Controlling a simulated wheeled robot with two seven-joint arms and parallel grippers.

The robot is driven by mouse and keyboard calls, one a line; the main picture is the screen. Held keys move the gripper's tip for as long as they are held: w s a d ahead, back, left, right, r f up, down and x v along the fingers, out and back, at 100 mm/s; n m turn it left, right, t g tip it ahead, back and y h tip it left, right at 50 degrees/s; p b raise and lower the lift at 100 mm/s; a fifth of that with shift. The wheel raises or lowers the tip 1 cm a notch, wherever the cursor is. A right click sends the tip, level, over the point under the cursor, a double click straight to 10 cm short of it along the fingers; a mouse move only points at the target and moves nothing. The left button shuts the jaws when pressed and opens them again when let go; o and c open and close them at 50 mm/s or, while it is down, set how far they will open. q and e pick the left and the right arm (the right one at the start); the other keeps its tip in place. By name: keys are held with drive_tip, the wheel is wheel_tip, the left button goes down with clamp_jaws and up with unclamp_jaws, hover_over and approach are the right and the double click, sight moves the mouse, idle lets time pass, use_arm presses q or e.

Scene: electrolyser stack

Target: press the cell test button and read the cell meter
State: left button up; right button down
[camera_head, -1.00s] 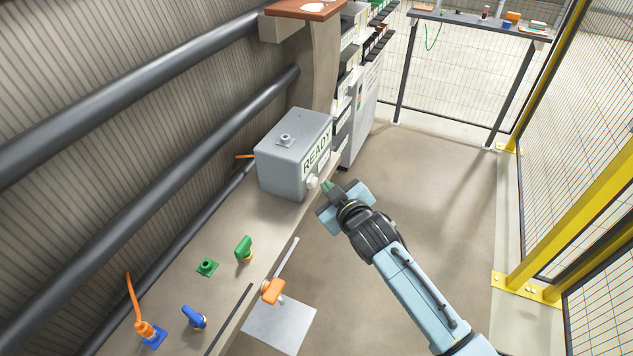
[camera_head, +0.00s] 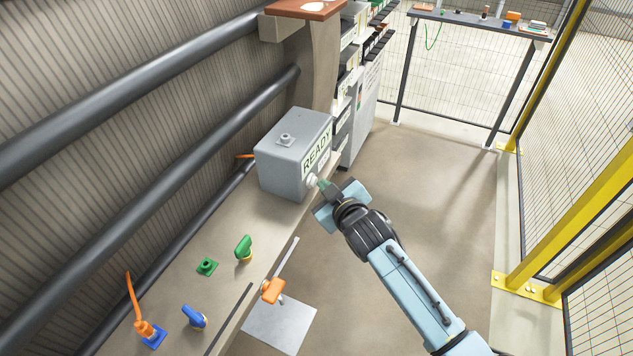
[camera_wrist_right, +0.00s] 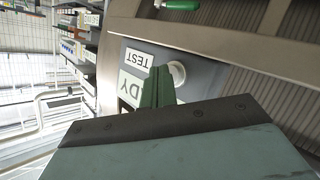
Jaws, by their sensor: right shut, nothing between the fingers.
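The grey meter box (camera_head: 284,150) stands on the bench ledge, with a display reading READY (camera_head: 317,153) on its front face. A round white button (camera_head: 312,180) sits low on that face. In the right wrist view the button (camera_wrist_right: 177,72) shows beside a TEST label (camera_wrist_right: 138,59), and part of the READY display (camera_wrist_right: 130,87) is visible. My right gripper (camera_head: 323,184) is shut and empty, its green fingertips at the button. They overlap the button's edge in the wrist view; I cannot tell whether they touch it. My left gripper is not in view.
An orange cable plug (camera_head: 148,332) is at the lower left. A rack of modules stands behind the box. The floor to the right is open, up to the yellow-framed fence.

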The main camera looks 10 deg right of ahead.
drive_tip(key=shift+w+a, duration=0.1)
drive_tip(key=shift+a, duration=0.1)
drive_tip(key=shift+d, duration=0.1)
drive_tip(key=shift+s+d+p, duration=0.55)
drive_tip(key=shift+d+p, duration=0.15)
drive_tip(key=shift+d, duration=0.05)
drive_tip(key=s+d+p, duration=0.2)
drive_tip(key=d, duration=0.1)
drive_tip(key=s+d+p, duration=0.1)
drive_tip(key=d, duration=0.1)
drive_tip(key=shift+s, duration=0.15)
drive_tip(key=shift+s, duration=0.1)
idle(0.9)
